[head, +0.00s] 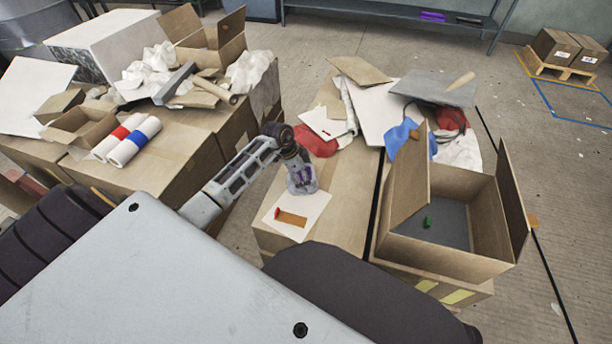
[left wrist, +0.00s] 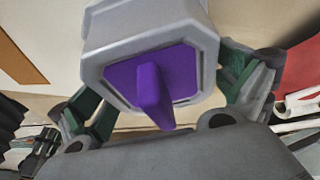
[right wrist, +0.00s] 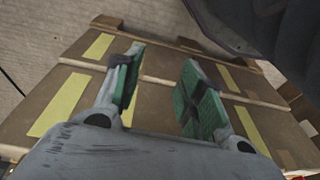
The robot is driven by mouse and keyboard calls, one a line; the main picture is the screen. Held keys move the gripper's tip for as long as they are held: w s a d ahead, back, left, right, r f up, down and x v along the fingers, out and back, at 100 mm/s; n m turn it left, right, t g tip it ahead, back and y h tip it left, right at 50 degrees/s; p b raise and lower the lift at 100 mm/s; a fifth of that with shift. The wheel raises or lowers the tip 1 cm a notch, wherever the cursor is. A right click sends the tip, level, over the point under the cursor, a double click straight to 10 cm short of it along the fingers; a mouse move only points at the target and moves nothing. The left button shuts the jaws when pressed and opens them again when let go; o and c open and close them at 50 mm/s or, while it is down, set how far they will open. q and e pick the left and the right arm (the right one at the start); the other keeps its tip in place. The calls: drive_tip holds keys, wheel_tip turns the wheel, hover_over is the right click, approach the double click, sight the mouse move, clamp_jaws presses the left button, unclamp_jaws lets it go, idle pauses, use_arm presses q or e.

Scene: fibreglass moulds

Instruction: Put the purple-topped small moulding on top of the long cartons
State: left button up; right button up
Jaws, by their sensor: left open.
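The small moulding, grey-white with a purple top, shows large in the left wrist view (left wrist: 153,80). My left gripper (head: 303,182) is at the moulding above the long brown cartons (head: 345,215), beside a white sheet. Its green-padded fingers (left wrist: 165,100) are open, one on each side of the moulding. The moulding's base is hidden, so I cannot tell whether it touches the surface below. My right gripper (right wrist: 158,90) is open and empty above brown cartons with yellow strips (right wrist: 60,105); it is out of the head view.
An open box (head: 480,210) with a small green thing inside stands to the right. A white sheet with an orange-brown patch (head: 290,220) lies near the left gripper. Cloths, a grey panel (head: 435,88) and sheets clutter the back. A loaded carton stack (head: 150,175) stands left.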

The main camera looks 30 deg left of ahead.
use_arm(q)
drive_tip(key=shift+a+r, duration=0.1)
drive_tip(key=shift+r, duration=0.3)
drive_tip(key=p+v, duration=0.2)
drive_tip(key=v, duration=0.4)
drive_tip(key=shift+s+a+r, duration=0.1)
drive_tip(key=shift+s+r, duration=0.05)
drive_tip(key=shift+r, duration=0.1)
drive_tip(key=shift+p+v, duration=0.4)
drive_tip(key=shift+v, duration=0.5)
drive_tip(key=shift+p+v, duration=0.3)
drive_tip(key=shift+v, duration=1.15)
use_arm(e)
wheel_tip(320, 180, down, 7)
drive_tip(key=d, duration=0.1)
drive_tip(key=shift+s+d+r+g+h, duration=0.2)
drive_tip(key=shift+s+g+h, duration=0.1)
drive_tip(key=shift+s, duration=0.05)
drive_tip(key=shift+s, duration=0.1)
